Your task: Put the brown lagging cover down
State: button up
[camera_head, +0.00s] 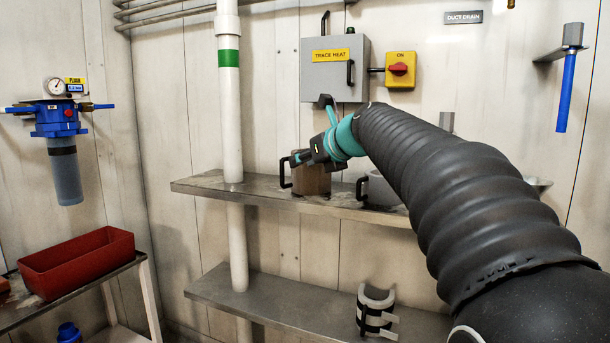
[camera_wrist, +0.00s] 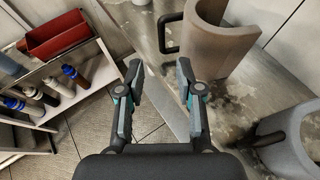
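The brown lagging cover (camera_head: 312,180) stands upright on the upper metal shelf (camera_head: 225,186), its black handle to the left. In the wrist view the cover (camera_wrist: 222,48) is a curved half shell, with its handle (camera_wrist: 170,36) just beyond my fingertips. My gripper (camera_wrist: 158,72) is open, with nothing between its fingers. In the head view my gripper (camera_head: 303,158) is at the cover's top edge, partly in front of it. I cannot tell there whether it touches the cover.
A grey cover (camera_head: 381,190) with a black handle stands right of the brown one. A white cover with dark bands (camera_head: 375,312) is on the lower shelf (camera_head: 255,300). A white pipe (camera_head: 229,110) passes the shelves at left. A red bin (camera_head: 75,262) sits on the side rack.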

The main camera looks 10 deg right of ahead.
jog(key=shift+s, duration=0.15)
jog(key=s+f+n+g+h, duration=0.2)
jog(key=s+f+n+g, duration=0.1)
jog(key=s+f+n, duration=1.2)
jog(key=s+f+n+g+h, duration=0.2)
jog(key=s+f+n+g, duration=0.2)
jog(key=s+f+n, duration=1.2)
jog(key=s+n, duration=0.1)
jog(key=s, duration=0.5)
jog(key=shift+a+h, duration=0.25)
jog(key=shift+h, duration=0.15)
jog(key=shift+f, duration=0.1)
